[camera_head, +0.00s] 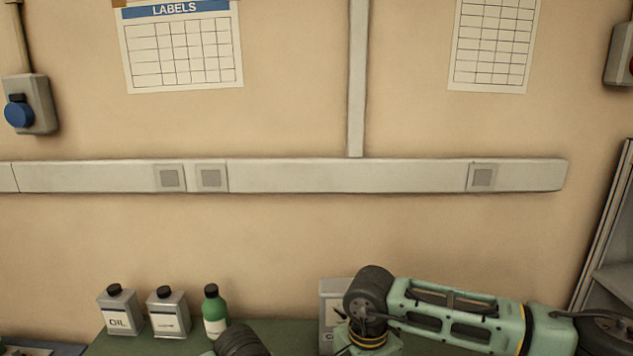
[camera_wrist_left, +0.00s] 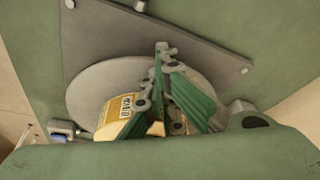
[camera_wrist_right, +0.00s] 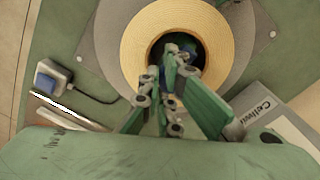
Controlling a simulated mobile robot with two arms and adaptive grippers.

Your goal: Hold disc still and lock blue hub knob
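The grey disc (camera_wrist_left: 92,82) shows in the left wrist view against a grey plate, with a yellow tape roll (camera_wrist_left: 115,112) in front of it. My left gripper (camera_wrist_left: 166,56) has its fingertips close together over the disc's upper rim; whether they pinch the rim is unclear. In the right wrist view the yellow tape roll (camera_wrist_right: 125,42) lies on the grey disc (camera_wrist_right: 103,45) around a dark centre opening. The blue hub knob (camera_wrist_right: 153,72) is partly hidden behind my right gripper (camera_wrist_right: 180,62), whose fingertips are at the opening. Whether they grip the knob is unclear.
Behind, the head view shows an oil can (camera_head: 120,312), another can (camera_head: 167,312) and a green bottle (camera_head: 214,312) near the wall.

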